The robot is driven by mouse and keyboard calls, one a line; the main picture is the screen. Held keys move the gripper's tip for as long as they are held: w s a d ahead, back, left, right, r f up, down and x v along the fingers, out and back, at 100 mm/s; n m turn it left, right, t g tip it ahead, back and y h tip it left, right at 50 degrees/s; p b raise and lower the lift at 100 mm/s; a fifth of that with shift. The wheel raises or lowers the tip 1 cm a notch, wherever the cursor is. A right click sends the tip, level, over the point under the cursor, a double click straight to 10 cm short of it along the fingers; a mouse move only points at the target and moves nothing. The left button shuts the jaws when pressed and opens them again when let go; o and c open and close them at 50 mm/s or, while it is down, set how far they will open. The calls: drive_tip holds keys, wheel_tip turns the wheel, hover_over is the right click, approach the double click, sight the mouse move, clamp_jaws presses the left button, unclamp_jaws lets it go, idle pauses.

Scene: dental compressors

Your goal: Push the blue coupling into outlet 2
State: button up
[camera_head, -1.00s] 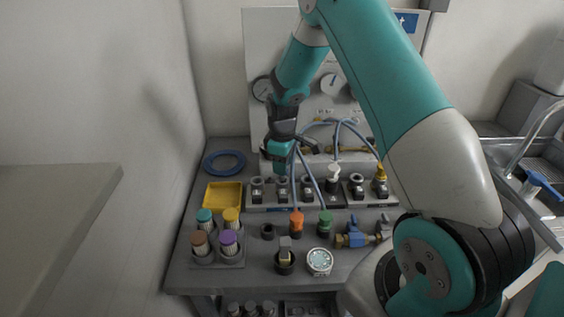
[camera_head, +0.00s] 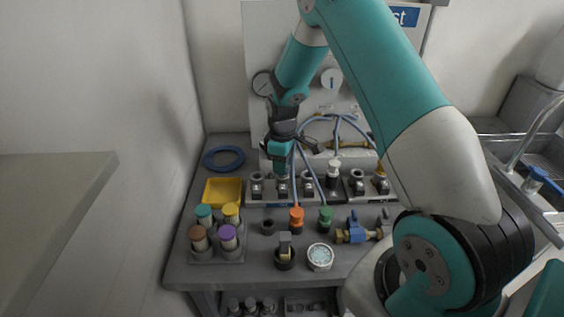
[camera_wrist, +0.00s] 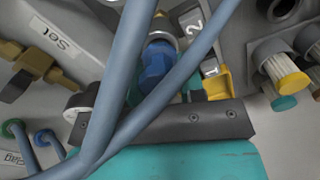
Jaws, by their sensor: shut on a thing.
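My gripper (camera_head: 280,172) is shut on the blue coupling (camera_wrist: 155,65), which sits between its teal fingers in the wrist view. The coupling's front end is at the metal mouth of outlet 2 (camera_wrist: 161,24), beside the tag marked 2. They look in line and touching or nearly so; I cannot tell how deep the coupling sits. In the head view the gripper is over the second outlet from the left (camera_head: 282,188) and hides the coupling. Two blue hoses (camera_wrist: 124,75) cross in front of the gripper in the wrist view.
The outlet row holds a white fitting (camera_head: 333,172) and a yellow one (camera_head: 382,172) to the right. In front stand an orange coupling (camera_head: 296,220), a green coupling (camera_head: 325,219) and a blue-handled valve (camera_head: 354,230). A yellow tray (camera_head: 223,191) lies left.

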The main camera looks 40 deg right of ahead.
drive_tip(key=shift+f+b, duration=0.3)
drive_tip(key=shift+f, duration=0.25)
drive_tip(key=o, duration=1)
wheel_tip(320, 180, up, 18)
drive_tip(key=shift+f+b, duration=0.25)
drive_tip(key=shift+b, duration=0.6)
